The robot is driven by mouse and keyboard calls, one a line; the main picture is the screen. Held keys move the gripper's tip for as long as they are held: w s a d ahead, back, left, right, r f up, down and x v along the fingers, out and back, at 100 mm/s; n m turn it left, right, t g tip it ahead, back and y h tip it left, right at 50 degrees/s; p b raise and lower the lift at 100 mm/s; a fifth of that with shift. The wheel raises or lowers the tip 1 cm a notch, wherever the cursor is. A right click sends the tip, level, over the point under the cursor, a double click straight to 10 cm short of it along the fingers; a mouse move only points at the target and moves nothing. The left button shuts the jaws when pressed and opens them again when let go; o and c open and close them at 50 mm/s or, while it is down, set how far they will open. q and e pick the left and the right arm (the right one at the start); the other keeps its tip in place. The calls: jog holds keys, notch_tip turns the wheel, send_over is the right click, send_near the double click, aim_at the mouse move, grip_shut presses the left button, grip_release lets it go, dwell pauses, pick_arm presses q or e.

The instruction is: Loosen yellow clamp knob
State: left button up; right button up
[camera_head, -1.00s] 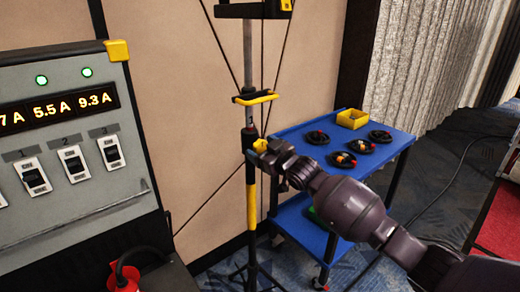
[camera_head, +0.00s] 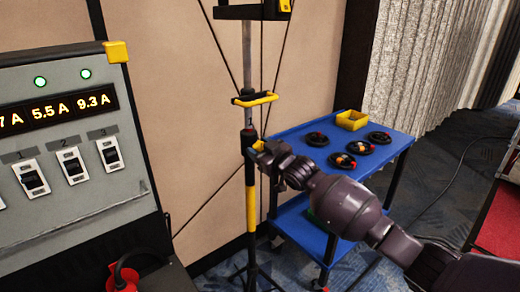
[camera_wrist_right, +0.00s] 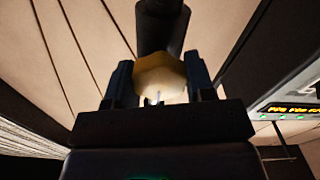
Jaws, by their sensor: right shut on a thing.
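My left gripper is not in view.
A grey power panel (camera_head: 70,150) with switches and lit readouts stands at left. A blue cart (camera_head: 290,134) with coiled cables (camera_head: 342,160) and a yellow bin (camera_head: 352,120) stands behind my right arm. A yellow-and-black handle (camera_head: 255,99) crosses the pole above the knob.

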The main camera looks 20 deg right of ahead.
jog(key=shift+r+n, duration=0.1)
jog(key=shift+n, duration=0.2)
jog(key=shift+n+p, duration=0.45)
jog(key=shift+n, duration=0.25)
jog(key=shift+r+n+p, duration=0.1)
jog(key=shift+n+p, duration=0.25)
jog(key=shift+n, duration=0.45)
jog(key=n+p, duration=0.1)
jog(key=n, duration=0.2)
jog(key=shift+n, duration=0.3)
jog(key=n+p, duration=0.1)
jog(key=n, duration=0.2)
jog(key=shift+n, duration=0.3)
jog(key=n, duration=0.3)
jog(key=shift+f+n, duration=0.2)
jog(key=shift+n, duration=0.2)
jog(key=n, duration=0.2)
jog(key=shift+n+p, duration=0.3)
jog(key=shift+n, duration=0.1)
jog(key=n, duration=0.6)
jog(key=shift+f, duration=0.15)
jog(key=shift+n, duration=0.3)
